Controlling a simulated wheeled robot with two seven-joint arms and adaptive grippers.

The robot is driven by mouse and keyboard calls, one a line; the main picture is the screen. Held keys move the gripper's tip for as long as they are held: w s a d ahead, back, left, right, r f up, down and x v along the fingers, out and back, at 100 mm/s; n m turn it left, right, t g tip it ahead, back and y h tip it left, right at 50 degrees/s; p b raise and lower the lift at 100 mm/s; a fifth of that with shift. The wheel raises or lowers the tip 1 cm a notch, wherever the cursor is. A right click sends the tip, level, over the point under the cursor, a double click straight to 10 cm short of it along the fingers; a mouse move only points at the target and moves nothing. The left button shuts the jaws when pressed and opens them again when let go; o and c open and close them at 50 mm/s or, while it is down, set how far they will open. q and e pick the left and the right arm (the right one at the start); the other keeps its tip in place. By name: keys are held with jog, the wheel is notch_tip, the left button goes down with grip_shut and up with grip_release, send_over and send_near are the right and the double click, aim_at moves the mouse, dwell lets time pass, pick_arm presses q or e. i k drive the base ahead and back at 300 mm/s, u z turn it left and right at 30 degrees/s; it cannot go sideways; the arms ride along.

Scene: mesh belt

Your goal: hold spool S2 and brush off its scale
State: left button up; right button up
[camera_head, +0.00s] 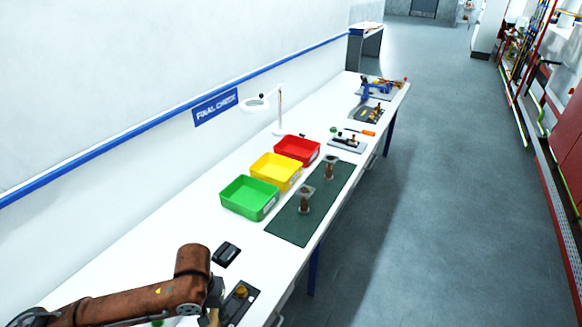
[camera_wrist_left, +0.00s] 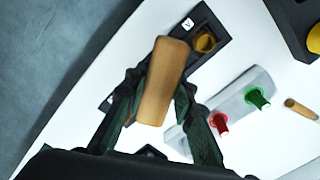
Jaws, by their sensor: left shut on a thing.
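Two brownish spools with grey flanges stand upright on the dark green mat (camera_head: 285,228): a nearer spool (camera_head: 305,200) and a farther spool (camera_head: 330,167). I cannot read which is S2. My left gripper (camera_head: 214,308) is at the near end of the bench, well short of the mat. In the left wrist view my left gripper (camera_wrist_left: 155,105) is shut on a wooden handle (camera_wrist_left: 162,80), perhaps the brush's. Any bristles are hidden. My right gripper is not in view.
A green bin (camera_head: 248,198), a yellow bin (camera_head: 275,172) and a red bin (camera_head: 297,151) line the wall side. A magnifier lamp (camera_head: 281,110) stands behind them. A small black holder (camera_head: 226,254) lies near my left arm. Floor is free on the right.

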aim_at(304, 192)
jog(key=u, duration=0.65)
jog(key=k, duration=0.1)
jog(key=z, duration=1.6)
jog(key=i, duration=1.3)
jog(key=u, duration=0.85)
jog(key=i, duration=0.5)
jog(key=u, duration=0.6)
